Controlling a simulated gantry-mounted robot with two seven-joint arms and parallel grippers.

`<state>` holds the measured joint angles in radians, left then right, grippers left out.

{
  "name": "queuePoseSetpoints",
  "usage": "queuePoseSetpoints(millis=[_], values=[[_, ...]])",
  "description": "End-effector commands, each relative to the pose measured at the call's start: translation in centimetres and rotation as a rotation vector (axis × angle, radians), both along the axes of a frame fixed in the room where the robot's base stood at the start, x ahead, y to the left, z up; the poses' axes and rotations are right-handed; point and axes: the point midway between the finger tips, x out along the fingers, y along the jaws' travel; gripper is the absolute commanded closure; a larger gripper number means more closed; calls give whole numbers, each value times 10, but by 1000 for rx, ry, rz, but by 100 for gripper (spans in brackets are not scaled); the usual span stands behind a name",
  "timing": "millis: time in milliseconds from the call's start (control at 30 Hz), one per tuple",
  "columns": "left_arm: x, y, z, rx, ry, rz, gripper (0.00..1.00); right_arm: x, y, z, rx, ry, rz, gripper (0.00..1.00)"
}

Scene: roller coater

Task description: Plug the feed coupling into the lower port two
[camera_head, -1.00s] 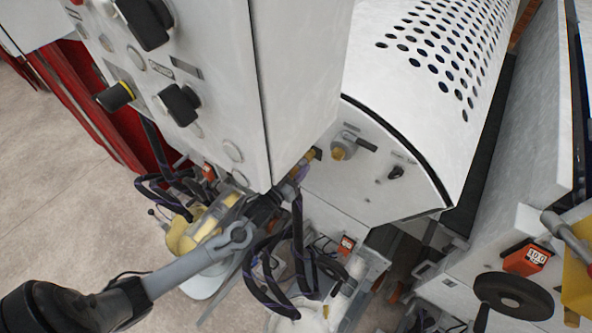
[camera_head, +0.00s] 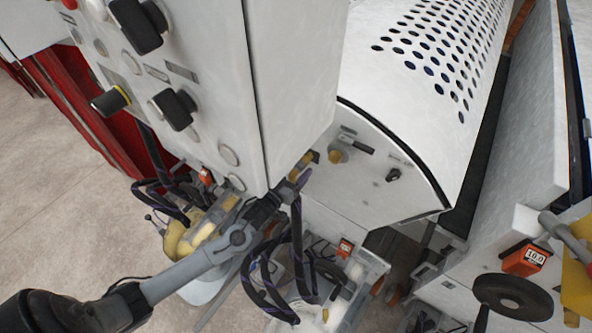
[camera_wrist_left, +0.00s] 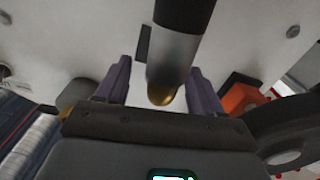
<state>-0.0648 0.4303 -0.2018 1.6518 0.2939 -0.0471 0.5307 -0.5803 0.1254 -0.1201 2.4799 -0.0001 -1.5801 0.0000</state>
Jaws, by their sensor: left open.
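My left gripper (camera_head: 297,180) reaches up from the lower left to the lower edge of the grey cabinet. It is open. In the left wrist view, its two purple-grey fingers (camera_wrist_left: 160,80) stand on either side of a dark and grey cylinder with a rounded brass tip (camera_wrist_left: 165,75), with gaps on both sides. A small brass piece (camera_head: 308,158) shows just beyond the fingers in the head view; I cannot tell if it is the same part. A brass fitting (camera_head: 336,157) sits on the machine's end panel. Port labels are unreadable, so I cannot pick out lower port two.
The grey cabinet (camera_head: 290,90) with black knobs stands close above the gripper. Dark hoses (camera_head: 297,245) hang beside and below it. A perforated white cover (camera_head: 400,130) lies to the right. A black handwheel (camera_head: 513,297) and orange counter (camera_head: 525,258) are at lower right.

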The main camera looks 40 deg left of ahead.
Motion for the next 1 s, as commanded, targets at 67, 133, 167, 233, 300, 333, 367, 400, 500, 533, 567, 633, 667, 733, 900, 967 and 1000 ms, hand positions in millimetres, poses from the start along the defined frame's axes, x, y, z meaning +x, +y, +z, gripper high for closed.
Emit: queuePoseSetpoints(millis=[67, 133, 167, 233, 300, 333, 367, 400, 500, 533, 567, 633, 667, 733, 900, 967, 1000], values=[[-5, 0, -1, 0, 0, 0, 32, 0, 0, -2, -1, 0, 1, 74], [-12, 0, -2, 0, 0, 1, 32, 0, 0, -3, -1, 0, 1, 74], [-15, -1, -2, 0, 1, 1, 32, 0, 0, -4, -1, 0, 1, 74], [-26, -2, -2, 0, 1, 0, 32, 0, 0, -7, -1, 0, 1, 74], [-37, -3, -3, 0, 2, 0, 32, 0, 0, -9, 0, 0, 1, 74], [-42, -3, -3, -1, 1, 0, 32, 0, 0, -10, 0, 0, 0, 74], [-48, -3, -3, 0, 2, 0, 32, 0, 0, -11, 0, 0, 0, 74], [-54, -4, -2, 0, 1, 0, 32, 0, 0, -13, 1, 0, -1, 74], [-70, -5, -2, 0, 1, -1, 32, 0, 1, -16, 2, 0, -1, 74], [-75, -5, -2, 0, 1, 0, 32, 0, 1, -17, 4, 1, -2, 74], [-79, -5, -2, 0, 0, 0, 32, 0, 1, -17, 4, 0, -3, 74], [-88, -6, -1, 0, 0, 1, 32, 0, 1, -19, 5, 0, -4, 74], [-91, -6, -1, 0, -1, 1, 32, 0, 1, -19, 7, 0, -4, 74], [-97, -7, -1, 0, -1, 0, 32, 0, 2, -21, 8, 0, -5, 74], [-105, -7, 0, 0, -2, 0, 32, 0, 2, -22, 9, 0, -6, 74], [-106, -7, 1, 0, -2, 0, 32, 0, 2, -22, 9, 0, -6, 74], [-106, -7, 1, 0, -2, 0, 32, 0, 2, -22, 9, 0, -6, 74]])
